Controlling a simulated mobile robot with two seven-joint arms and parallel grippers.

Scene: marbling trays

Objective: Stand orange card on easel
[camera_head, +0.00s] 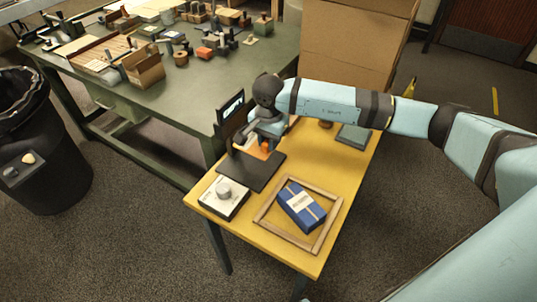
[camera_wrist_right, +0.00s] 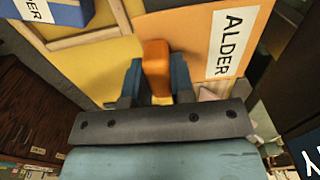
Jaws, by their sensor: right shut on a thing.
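My right gripper (camera_head: 264,140) is shut on the orange card (camera_wrist_right: 180,28) by its orange grip (camera_wrist_right: 156,62), which sits between the two fingers in the right wrist view. The card carries a white label reading ALDER. In the head view the card (camera_head: 256,150) is partly hidden by my gripper. It appears over or at a black stand, likely the easel (camera_head: 262,180), with a flat base and a dark upright part (camera_head: 228,126) at its left. I cannot tell whether the card touches it. My left gripper is not in view.
On the yellow table (camera_head: 290,257) are a white box with a grey knob (camera_head: 222,202), a wooden frame (camera_head: 262,218) around a blue box (camera_head: 299,206), and a grey-green block (camera_head: 353,136). A cluttered green bench (camera_head: 205,82) stands behind; cardboard boxes (camera_head: 352,45) stand at the back.

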